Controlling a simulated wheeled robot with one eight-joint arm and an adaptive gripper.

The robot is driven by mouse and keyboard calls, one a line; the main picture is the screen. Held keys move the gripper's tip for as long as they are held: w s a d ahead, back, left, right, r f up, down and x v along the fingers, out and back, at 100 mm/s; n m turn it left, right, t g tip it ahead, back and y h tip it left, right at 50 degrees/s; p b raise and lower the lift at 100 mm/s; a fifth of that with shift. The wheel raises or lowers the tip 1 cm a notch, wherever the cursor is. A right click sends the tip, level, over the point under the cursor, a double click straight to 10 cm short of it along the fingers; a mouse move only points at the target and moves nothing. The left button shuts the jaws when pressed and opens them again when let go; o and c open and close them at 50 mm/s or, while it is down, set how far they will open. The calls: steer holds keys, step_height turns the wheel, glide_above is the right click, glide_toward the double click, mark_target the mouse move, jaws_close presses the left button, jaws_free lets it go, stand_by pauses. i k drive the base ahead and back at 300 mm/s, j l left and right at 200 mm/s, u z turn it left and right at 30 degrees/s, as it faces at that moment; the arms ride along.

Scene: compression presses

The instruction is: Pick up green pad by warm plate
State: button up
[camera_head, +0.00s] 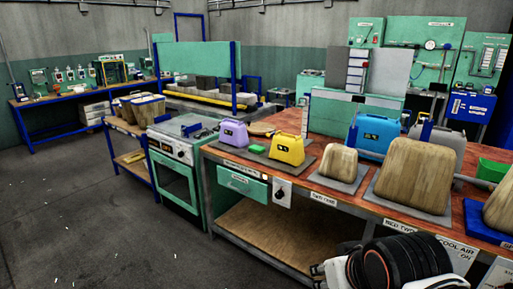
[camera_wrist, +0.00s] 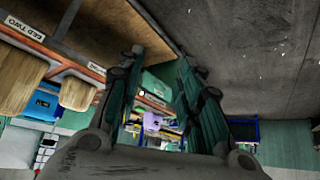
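I cannot make out which surface is the warm plate; the small bench labels are hard to read. My gripper (camera_wrist: 160,58) shows in the wrist view with its two dark fingers apart and nothing between them. The purple block (camera_wrist: 151,120) shows far off through the gap. The pad is not clear there. My gripper is well away from the pad; in the head view only part of my arm shows at the bottom right.
Large wooden blocks (camera_head: 337,163) and a blue bag-shaped block (camera_head: 376,138) stand along the bench to the right of the yellow one. A green-fronted oven (camera_head: 177,182) adjoins the bench on the left. The grey floor (camera_head: 75,215) at the left is clear.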

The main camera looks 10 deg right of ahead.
mark_target(255, 149)
steer(key=i+j, duration=0.2)
steer(key=i, duration=0.3)
steer(key=i+j+z, duration=0.1)
steer(key=i, duration=0.45)
steer(key=i+j, duration=0.3)
steer(key=i, duration=0.2)
steer(key=i+j+z, duration=0.15)
steer(key=i, duration=0.4)
steer(key=i+j, duration=0.3)
steer(key=i, duration=0.2)
steer(key=i+j+z, duration=0.1)
steer(key=i+j, duration=0.2)
steer(key=i, duration=0.2)
